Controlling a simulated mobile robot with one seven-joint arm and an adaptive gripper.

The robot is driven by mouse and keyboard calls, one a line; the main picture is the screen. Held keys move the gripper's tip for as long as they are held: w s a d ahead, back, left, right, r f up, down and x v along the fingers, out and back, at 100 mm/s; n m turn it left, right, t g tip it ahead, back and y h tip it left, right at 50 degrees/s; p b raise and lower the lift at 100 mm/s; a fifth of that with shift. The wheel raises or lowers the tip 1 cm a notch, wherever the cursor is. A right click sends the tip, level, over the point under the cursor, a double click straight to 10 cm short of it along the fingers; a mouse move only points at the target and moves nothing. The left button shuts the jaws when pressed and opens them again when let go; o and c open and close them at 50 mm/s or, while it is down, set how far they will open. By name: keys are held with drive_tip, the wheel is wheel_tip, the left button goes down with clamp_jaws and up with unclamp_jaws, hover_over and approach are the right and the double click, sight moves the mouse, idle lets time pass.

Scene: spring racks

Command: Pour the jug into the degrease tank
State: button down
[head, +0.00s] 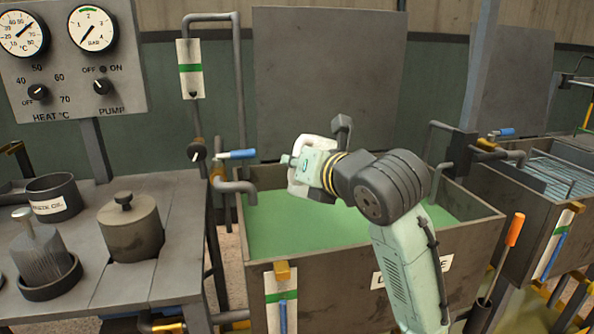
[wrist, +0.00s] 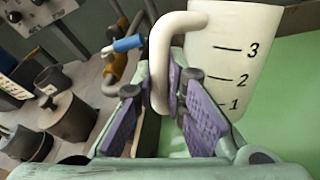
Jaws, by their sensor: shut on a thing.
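The white jug (wrist: 230,55), marked 1, 2 and 3, is held by its thick handle (wrist: 160,65) between the purple pads of my gripper (wrist: 163,95). In the head view my gripper (head: 300,167) is over the degrease tank (head: 345,268), and only a white part of the jug (head: 312,143) shows behind it. The tank is a grey open trough of green liquid (head: 300,225); its front label is partly covered by my arm. The jug looks near upright in the wrist view, with no stream visible. Its contents are hidden.
The tank's raised lid (head: 330,80) stands behind it. A blue-handled valve (head: 237,154) and pipe sit at its left rear. A bench (head: 165,230) with pots is left, a second tank (head: 545,190) right, and an orange-handled tool (head: 515,230) at the front right.

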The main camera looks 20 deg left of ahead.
sight(299, 186)
drive_tip(key=shift+w+d+f+n+t+y+b, duration=0.15)
drive_tip(key=shift+f+n+t+b, duration=0.45)
drive_tip(key=shift+b, duration=1.05)
drive_tip(key=shift+w+a+f+n+t+y+b, duration=0.15)
drive_tip(key=shift+f+n+y+b, duration=0.2)
drive_tip(key=shift+f+b, duration=1)
drive_tip(key=shift+w+d+f+n+t+y+b, duration=0.1)
drive_tip(key=shift+f+n+t+b, duration=0.35)
drive_tip(key=shift+b, duration=1.55)
drive_tip(key=shift+w+f+n+b, duration=0.15)
drive_tip(key=shift+f+n+b, duration=0.25)
drive_tip(key=shift+b, duration=0.75)
drive_tip(key=shift+r, duration=0.1)
